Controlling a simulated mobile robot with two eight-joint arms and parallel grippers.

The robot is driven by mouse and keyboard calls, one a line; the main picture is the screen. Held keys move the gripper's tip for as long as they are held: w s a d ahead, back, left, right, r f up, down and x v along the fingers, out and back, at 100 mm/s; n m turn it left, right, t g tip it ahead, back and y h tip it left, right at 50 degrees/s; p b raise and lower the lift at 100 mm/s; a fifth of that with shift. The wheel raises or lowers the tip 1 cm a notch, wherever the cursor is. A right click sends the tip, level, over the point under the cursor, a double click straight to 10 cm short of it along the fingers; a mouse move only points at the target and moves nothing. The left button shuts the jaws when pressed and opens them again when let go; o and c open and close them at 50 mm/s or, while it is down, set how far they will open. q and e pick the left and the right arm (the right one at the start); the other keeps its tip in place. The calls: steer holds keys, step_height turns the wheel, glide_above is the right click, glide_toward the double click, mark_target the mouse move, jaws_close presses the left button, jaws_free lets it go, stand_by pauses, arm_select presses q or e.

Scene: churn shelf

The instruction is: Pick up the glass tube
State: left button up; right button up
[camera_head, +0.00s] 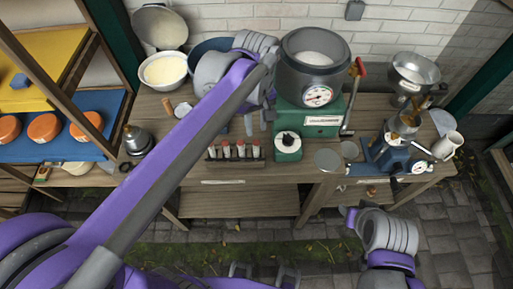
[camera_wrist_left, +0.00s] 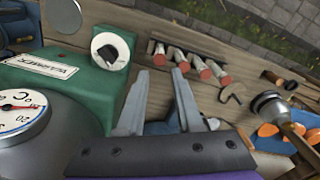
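Several glass tubes with red ends (camera_head: 241,149) stand in a dark rack (camera_head: 256,158) at the front of the wooden bench. In the left wrist view the tubes (camera_wrist_left: 200,67) and rack (camera_wrist_left: 214,47) lie just beyond my left fingertips. My left gripper (camera_head: 257,120) points down above the bench, behind the rack and beside the green machine. In the left wrist view its two fingers (camera_wrist_left: 162,78) are apart, with no tube between them. Grey parts at the bottom edge of the head view seem to be my right gripper (camera_head: 265,270), low in front of the bench; its opening is unclear.
The green machine (camera_head: 323,122) with its grey pot (camera_head: 313,72) and dial stands right of my left gripper. A metal bell-shaped item (camera_head: 137,140) and pale bowls (camera_head: 164,70) are to the left. A blue device (camera_head: 388,160) stands at right.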

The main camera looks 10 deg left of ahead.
mark_target(256, 142)
arm_select(q)
steer(key=f, duration=0.4)
steer(key=shift+s+f, duration=0.3)
steer(key=shift+f, duration=0.05)
steer(key=shift+w+f, duration=0.15)
steer(key=shift+f, duration=1.25)
steer(key=shift+w+f, duration=0.15)
steer(key=shift+f, duration=1.2)
steer(key=shift+c, duration=0.3)
jaws_close()
